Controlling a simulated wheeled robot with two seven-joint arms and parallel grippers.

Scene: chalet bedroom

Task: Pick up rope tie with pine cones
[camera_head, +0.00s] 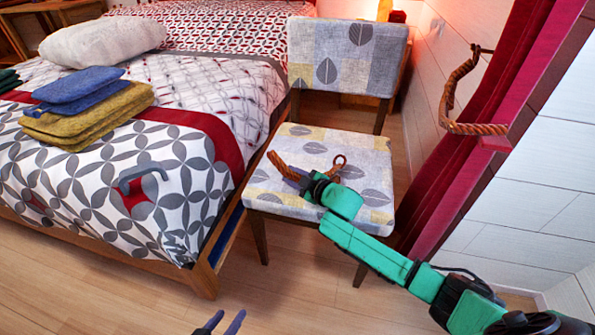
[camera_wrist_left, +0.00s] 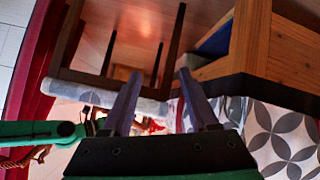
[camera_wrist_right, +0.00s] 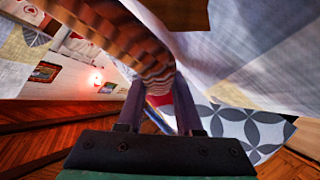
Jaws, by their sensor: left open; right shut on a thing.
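A brown twisted rope tie (camera_head: 283,166) lies over the patterned seat of the chair (camera_head: 310,150), with a loop standing up near the seat's middle. My right gripper (camera_head: 304,181) is at the seat and shut on this rope tie; the thick rope also shows large between its fingers in the right wrist view (camera_wrist_right: 120,40). I cannot make out pine cones on it. A second rope tie (camera_head: 448,102) hangs at the red curtain on the right. My left gripper (camera_head: 224,323) is open and empty, low over the floor; its spread fingers show in the left wrist view (camera_wrist_left: 158,95).
The bed (camera_head: 205,130) fills the left, with folded towels (camera_head: 85,110), a white pillow (camera_head: 103,40) and a grey curved thing (camera_head: 142,177) on it. The red curtain (camera_head: 450,165) and white wall stand right. Wooden floor (camera_head: 270,300) in front is clear.

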